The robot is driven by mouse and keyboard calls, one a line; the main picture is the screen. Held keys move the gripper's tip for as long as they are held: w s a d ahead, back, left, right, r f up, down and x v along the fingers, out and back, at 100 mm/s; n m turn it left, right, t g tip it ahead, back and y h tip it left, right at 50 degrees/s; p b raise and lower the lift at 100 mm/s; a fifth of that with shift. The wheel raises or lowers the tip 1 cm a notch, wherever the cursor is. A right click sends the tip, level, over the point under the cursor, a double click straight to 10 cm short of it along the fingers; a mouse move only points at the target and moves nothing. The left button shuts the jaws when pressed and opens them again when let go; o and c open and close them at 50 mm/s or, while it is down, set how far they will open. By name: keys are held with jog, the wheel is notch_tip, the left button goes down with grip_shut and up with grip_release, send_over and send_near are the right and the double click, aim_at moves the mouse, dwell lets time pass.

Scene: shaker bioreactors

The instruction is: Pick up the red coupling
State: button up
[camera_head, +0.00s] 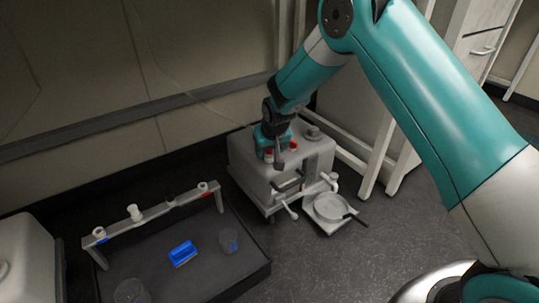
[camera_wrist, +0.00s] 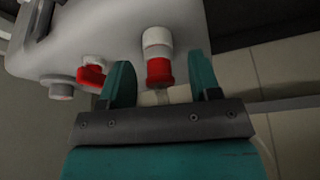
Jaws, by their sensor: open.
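A red coupling (camera_wrist: 159,73) with a white section sits on the white-grey machine (camera_head: 250,165). In the wrist view it lies between my two teal fingers, with a gap on each side. My gripper (camera_wrist: 160,62) is open around it and does not visibly touch it. A second red part (camera_wrist: 91,77) shows just left of the left finger. In the head view my gripper (camera_head: 277,150) is at the machine's top, between two red parts, at the left (camera_head: 268,156) and right (camera_head: 293,146). I cannot tell which of these is the one between the fingers.
A white rail (camera_head: 155,212) with small fittings, one red-marked, stands over a dark tray (camera_head: 215,270). A blue block (camera_head: 182,253) and clear cups (camera_head: 228,240) are on the tray. A round pan (camera_head: 331,208) sits at the machine's front right. A wall is behind.

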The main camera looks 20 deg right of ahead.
jog(key=c, duration=1.1)
